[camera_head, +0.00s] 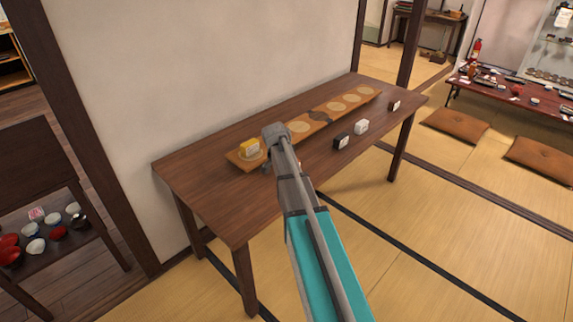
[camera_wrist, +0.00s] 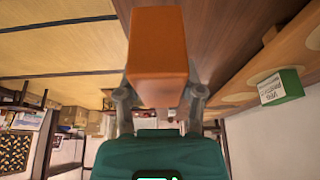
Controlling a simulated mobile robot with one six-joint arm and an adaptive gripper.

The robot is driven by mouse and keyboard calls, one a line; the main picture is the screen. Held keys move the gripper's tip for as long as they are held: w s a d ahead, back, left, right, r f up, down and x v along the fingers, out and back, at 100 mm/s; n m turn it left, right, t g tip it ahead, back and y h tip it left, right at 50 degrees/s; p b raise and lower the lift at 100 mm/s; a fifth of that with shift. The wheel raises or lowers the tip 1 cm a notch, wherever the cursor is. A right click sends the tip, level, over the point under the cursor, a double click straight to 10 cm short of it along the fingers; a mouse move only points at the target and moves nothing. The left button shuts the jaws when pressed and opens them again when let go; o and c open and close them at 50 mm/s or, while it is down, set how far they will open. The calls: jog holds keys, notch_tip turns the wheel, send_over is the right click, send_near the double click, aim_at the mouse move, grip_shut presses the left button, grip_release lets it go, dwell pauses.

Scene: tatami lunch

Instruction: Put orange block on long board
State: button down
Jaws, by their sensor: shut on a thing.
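The long board (camera_head: 272,141) lies along the wall side of the dark wooden table, with a row of round marks on it. It also shows at the right of the wrist view (camera_wrist: 250,84). In the wrist view a green block (camera_wrist: 281,87) with a white label is on the board. My gripper (camera_wrist: 158,100) is shut on the orange block (camera_wrist: 158,55), beside the board. In the head view my arm hides the orange block.
The table's front left is clear. A shelf with bowls (camera_head: 36,246) stands at the left.

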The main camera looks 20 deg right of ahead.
jog(key=s+a+r+p, duration=0.3)
jog(key=s+r+p, duration=0.2)
jog(key=s, duration=0.5)
jog(key=shift+r, duration=0.45)
jog(key=shift+s, duration=0.1)
jog(key=shift+s, duration=0.15)
